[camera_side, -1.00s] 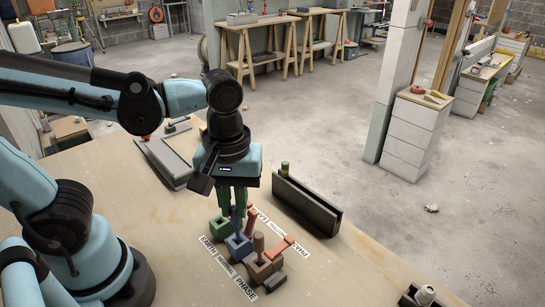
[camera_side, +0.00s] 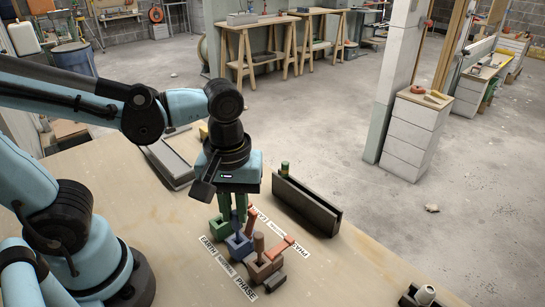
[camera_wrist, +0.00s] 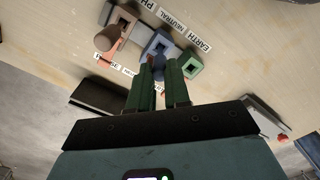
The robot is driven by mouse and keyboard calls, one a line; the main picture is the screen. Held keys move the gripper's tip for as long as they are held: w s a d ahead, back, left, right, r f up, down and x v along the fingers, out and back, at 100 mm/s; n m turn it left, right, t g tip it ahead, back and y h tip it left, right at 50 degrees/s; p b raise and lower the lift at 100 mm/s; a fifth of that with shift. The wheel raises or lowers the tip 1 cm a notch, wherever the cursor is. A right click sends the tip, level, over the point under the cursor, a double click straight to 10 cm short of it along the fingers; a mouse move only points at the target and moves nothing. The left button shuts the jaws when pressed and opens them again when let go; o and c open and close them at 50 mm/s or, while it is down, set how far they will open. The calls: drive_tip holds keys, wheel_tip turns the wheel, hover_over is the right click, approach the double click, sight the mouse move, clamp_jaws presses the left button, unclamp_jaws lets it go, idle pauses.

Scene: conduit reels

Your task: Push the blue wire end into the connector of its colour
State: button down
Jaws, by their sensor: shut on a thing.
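My gripper (camera_side: 238,213) has green fingers shut on the blue wire end (camera_side: 237,227), upright just over the blue connector (camera_side: 239,246). In the wrist view, the wire end (camera_wrist: 158,70) shows between the fingers (camera_wrist: 160,82), at the near edge of the blue connector (camera_wrist: 157,44). The fingers hide part of it, and I cannot tell whether its tip is inside the socket. The green connector (camera_side: 218,229) stands beside it on the left, and the brown connector (camera_side: 260,271) on the right.
A brown wire end (camera_side: 258,244) stands at the brown connector. A dark trough (camera_side: 306,206) stands behind on the right, and a grey tray (camera_side: 168,160) at the back left.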

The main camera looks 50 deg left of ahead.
drive_tip(key=c, duration=0.8)
unclamp_jaws()
drive_tip(key=shift+o, duration=0.2)
drive_tip(key=shift+r, duration=3.5)
drive_tip(key=w+a+f+m+t, duration=0.4)
drive_tip(key=w+a+m+t, duration=0.1)
drive_tip(key=a+m+t, duration=0.2)
drive_tip(key=shift+w+a+m, duration=0.35)
drive_tip(key=shift+a+m, duration=0.15)
drive_tip(key=shift+m, duration=0.5)
